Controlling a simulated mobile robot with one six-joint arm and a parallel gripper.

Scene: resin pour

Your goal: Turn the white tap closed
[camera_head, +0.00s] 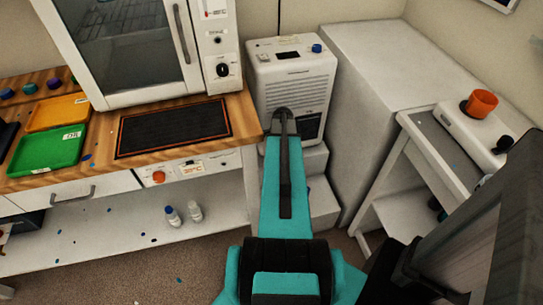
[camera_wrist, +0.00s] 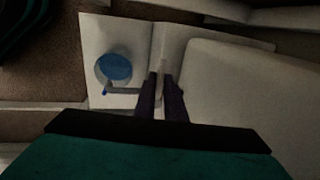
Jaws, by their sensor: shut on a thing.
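In the wrist view my gripper (camera_wrist: 161,77) points away from the camera, its two dark fingers nearly together. It is shut on a small pale piece (camera_wrist: 163,66) between the fingertips, which appears to be the white tap; its shape is mostly hidden by the fingers. To the left is a round pale vessel with blue inside (camera_wrist: 115,67). A short grey bar with a blue end (camera_wrist: 122,92) runs from below the vessel toward the fingers. In the head view my teal arm reaches forward, and neither the fingertips nor the tap can be made out.
A white vented machine (camera_head: 292,78) stands beyond my arm. Left is a wooden-topped bench with a black mat (camera_head: 174,128), a green tray (camera_head: 48,150) and an orange tray (camera_head: 58,112). Right are a tall white cabinet (camera_head: 365,75) and a device with an orange cup (camera_head: 482,103).

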